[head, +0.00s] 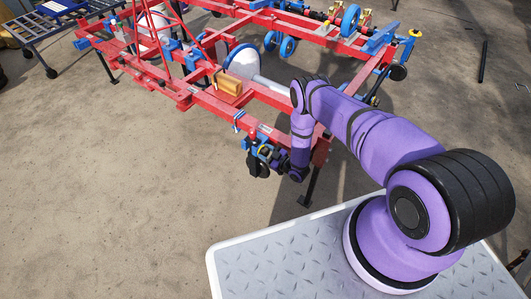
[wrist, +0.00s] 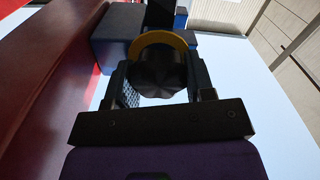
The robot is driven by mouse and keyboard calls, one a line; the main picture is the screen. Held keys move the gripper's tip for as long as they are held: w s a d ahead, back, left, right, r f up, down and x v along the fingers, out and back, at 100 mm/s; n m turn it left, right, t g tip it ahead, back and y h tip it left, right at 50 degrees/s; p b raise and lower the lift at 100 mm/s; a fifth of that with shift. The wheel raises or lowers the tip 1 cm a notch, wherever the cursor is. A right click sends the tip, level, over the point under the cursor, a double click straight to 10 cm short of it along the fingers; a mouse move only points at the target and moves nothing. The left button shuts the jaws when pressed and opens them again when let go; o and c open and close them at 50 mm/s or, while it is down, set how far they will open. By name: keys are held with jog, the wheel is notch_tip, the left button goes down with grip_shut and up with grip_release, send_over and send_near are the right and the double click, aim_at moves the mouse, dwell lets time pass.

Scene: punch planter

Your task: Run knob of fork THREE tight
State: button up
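In the wrist view, a black lobed knob (wrist: 160,72) with a yellow ring (wrist: 162,40) behind it sits between the two fingers of my gripper (wrist: 162,80). The fingers stand apart, one on each side of the knob and close to it. I cannot tell whether both pads touch it. Behind the knob is a blue block (wrist: 115,48). In the head view, my gripper (head: 272,156) is at the blue and black fork parts (head: 258,163) under the near corner of the red frame (head: 200,98). The knob is not clear there, and no fork number is readable.
A red beam runs close along the left of the wrist view. A black support leg (head: 310,187) stands near my gripper.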

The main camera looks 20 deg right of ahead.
jog(key=shift+m, duration=0.3)
jog(key=m, duration=0.6)
jog(key=shift+d, duration=0.2)
jog(key=m, duration=0.6)
jog(key=shift+f, duration=0.1)
jog(key=shift+w, duration=0.1)
dwell(0.4)
jog(key=o, duration=0.9)
jog(key=v, duration=1.1)
